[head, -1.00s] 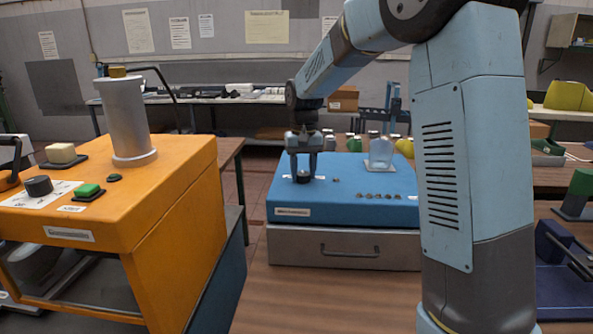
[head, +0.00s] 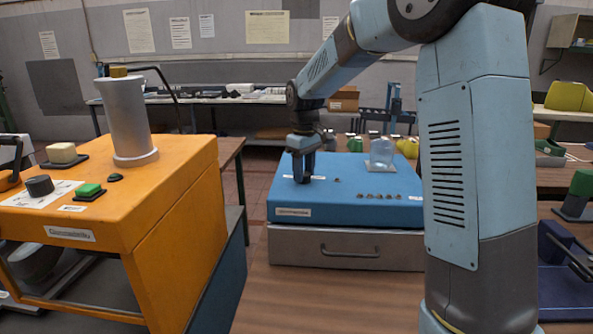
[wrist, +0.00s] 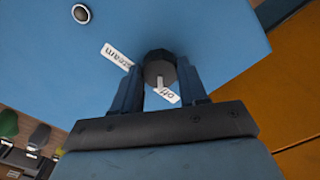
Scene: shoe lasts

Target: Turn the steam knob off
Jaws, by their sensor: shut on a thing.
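The steam knob (wrist: 160,66) is a dark round knob on the blue machine top (head: 345,187). In the wrist view a light pointer mark on it points down toward the "off" end of a white label (wrist: 167,95). The "steam" end of the label (wrist: 116,56) shows at the knob's upper left. My gripper (head: 303,180) stands over the left part of the blue top, and in the wrist view its two fingers (wrist: 160,88) are shut on the sides of the knob.
A clear jar (head: 381,152) stands on the blue top, behind a row of small dark buttons (head: 378,196). A metal drawer (head: 340,248) is below. An orange machine (head: 150,200) with a grey cylinder (head: 130,118) stands to the left, across a gap.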

